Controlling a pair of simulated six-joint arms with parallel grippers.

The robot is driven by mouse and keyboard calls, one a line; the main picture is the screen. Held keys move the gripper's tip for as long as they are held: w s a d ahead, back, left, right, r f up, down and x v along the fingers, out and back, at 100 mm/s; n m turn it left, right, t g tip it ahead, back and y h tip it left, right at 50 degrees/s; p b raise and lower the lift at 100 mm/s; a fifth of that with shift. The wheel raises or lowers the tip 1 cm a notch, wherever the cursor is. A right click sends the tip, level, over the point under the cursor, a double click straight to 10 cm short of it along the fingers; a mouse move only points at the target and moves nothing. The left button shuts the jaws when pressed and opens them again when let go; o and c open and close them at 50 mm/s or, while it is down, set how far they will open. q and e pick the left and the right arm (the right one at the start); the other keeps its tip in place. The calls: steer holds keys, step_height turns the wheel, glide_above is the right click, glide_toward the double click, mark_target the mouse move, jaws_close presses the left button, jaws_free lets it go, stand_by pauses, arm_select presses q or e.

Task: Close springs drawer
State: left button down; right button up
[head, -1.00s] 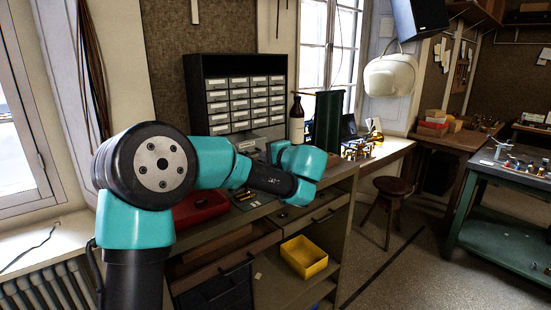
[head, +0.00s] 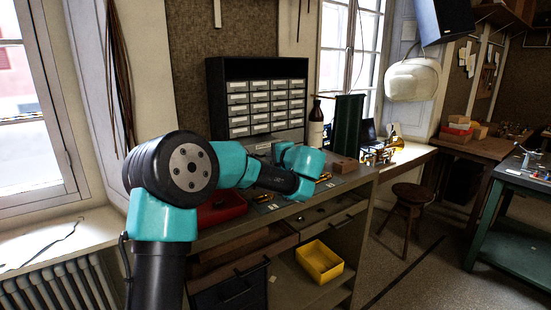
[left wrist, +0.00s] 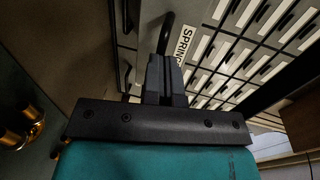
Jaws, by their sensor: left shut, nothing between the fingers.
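The grey cabinet (head: 209,100) stands on the workbench in the head view, with rows of small labelled drawers. The springs drawer front shows in the left wrist view with a white label reading "SPRING" (left wrist: 183,42), partly hidden. A black curved handle (left wrist: 168,28) is just beyond my fingertips. My left gripper (left wrist: 166,62) is shut and empty, close to the drawer front; I cannot tell whether it touches. In the head view its fingers are hidden by my teal wrist in front of the cabinet's lower part. How far the drawer is out is unclear. My right gripper is not in view.
A red box (head: 222,208) lies on the bench under my arm. A yellow bin (head: 319,262) sits lower, below the bench top. A stool (head: 412,196) stands right.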

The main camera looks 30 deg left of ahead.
mark_target(261, 148)
arm_select(q)
steer(key=x, duration=0.3)
steer(key=r+x, duration=0.1)
steer(key=x, duration=0.5)
steer(key=shift+a+r, duration=0.25)
steer(key=shift+r, duration=0.1)
steer(key=v, duration=1.4)
steer(key=shift+d+r, duration=0.2)
